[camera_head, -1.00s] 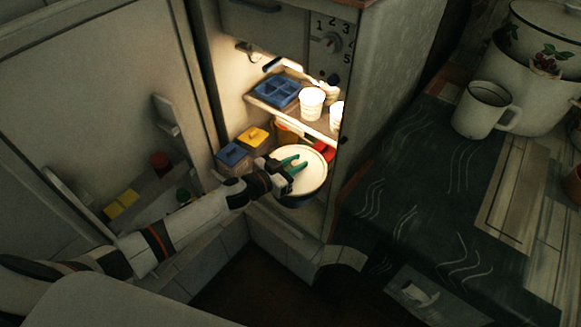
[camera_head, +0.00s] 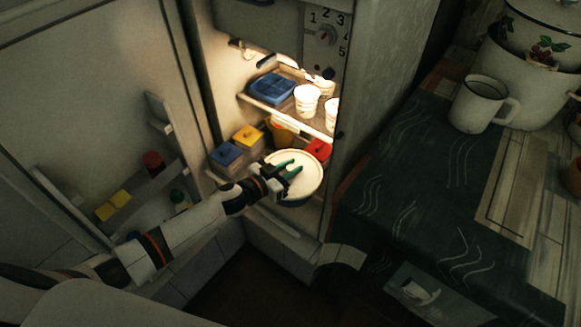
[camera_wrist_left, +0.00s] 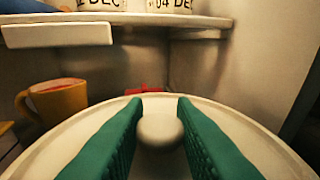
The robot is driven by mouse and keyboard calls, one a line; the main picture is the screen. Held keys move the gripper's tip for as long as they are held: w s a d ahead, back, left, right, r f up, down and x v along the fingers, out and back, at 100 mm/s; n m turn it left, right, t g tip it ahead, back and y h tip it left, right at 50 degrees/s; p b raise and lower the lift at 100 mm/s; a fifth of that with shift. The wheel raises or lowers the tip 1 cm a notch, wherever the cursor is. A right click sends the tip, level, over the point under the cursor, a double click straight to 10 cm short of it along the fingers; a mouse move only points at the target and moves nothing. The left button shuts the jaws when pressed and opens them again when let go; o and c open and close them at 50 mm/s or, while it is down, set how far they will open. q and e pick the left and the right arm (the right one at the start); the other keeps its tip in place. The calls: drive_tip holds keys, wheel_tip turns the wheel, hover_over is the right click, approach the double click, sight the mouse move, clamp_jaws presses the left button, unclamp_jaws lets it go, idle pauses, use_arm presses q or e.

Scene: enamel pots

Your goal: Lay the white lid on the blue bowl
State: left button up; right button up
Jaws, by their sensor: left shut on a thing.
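The white lid (camera_head: 309,182) lies roughly level over the blue bowl (camera_head: 298,203) on the lower shelf of the lit fridge. Only a sliver of the bowl shows below the lid's near rim; I cannot tell whether the two touch all round. My left gripper (camera_head: 290,171) reaches in from the left over the lid, its green fingers shut on the lid's round knob. The left wrist view shows the knob (camera_wrist_left: 160,131) between the fingers, with the lid's pale rim around them. My right gripper is not in view.
Blue (camera_head: 226,154) and yellow (camera_head: 247,136) boxes stand left of the lid, an orange cup (camera_head: 281,131) behind and a red box (camera_head: 319,149) behind right. The upper shelf (camera_head: 290,113) holds white cups (camera_head: 307,99) and a blue tray (camera_head: 271,88). The counter (camera_head: 410,180) is at right.

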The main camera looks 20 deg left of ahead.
use_arm(q)
drive_tip(key=o, duration=1.1)
drive_tip(key=shift+c, duration=0.2)
drive_tip(key=shift+o, duration=0.3)
drive_tip(key=o, duration=0.4)
